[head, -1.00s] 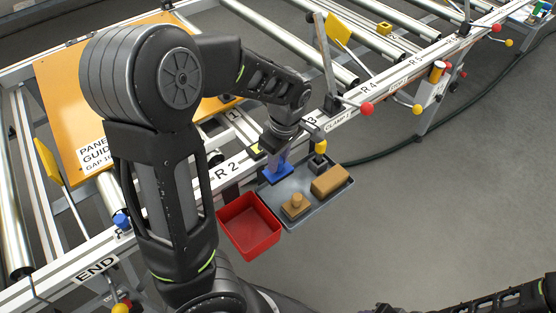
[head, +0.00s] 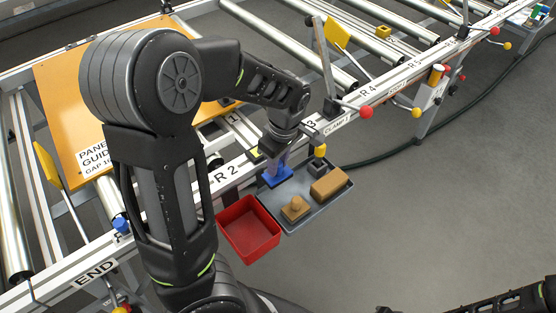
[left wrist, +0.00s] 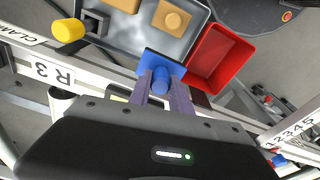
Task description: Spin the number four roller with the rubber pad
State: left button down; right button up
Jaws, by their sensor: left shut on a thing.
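My left gripper (head: 280,164) is shut on the blue rubber pad (head: 276,179), by the pad's blue knob. The pad is at the tray's rail-side end, beside the red bin. In the left wrist view, the pad (left wrist: 167,62) shows just beyond the fingertips (left wrist: 161,84), its flat plate facing the tray. I cannot tell whether it touches the tray. The roller (head: 290,44) that ends near the R 4 label (head: 368,91) lies up and right of the gripper. My right gripper is out of view; only part of its arm shows at bottom right.
The grey tray (head: 290,222) holds tan blocks (head: 328,185) and a dark grey piece with a yellow cylinder by it. A red bin (head: 248,228) adjoins it. The white rail carries red and yellow ball-ended levers (head: 366,112). An orange panel (head: 70,80) covers the left rollers.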

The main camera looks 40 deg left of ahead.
pick_arm(q)
jog(key=shift+w+d+r+m, duration=0.15)
jog(key=shift+w+d+m, duration=0.15)
jog(key=shift+w+m, duration=0.2)
jog(key=w+d+r+m+t+h, duration=0.1)
jog(key=w+d+r+m, duration=0.2)
jog(key=w+d+m, duration=0.6)
jog(key=d+m, duration=0.2)
jog(key=m, duration=0.4)
jog(key=shift+w+d+m, duration=0.2)
jog(key=shift+d+m, duration=0.2)
jog(key=shift+d, duration=0.1)
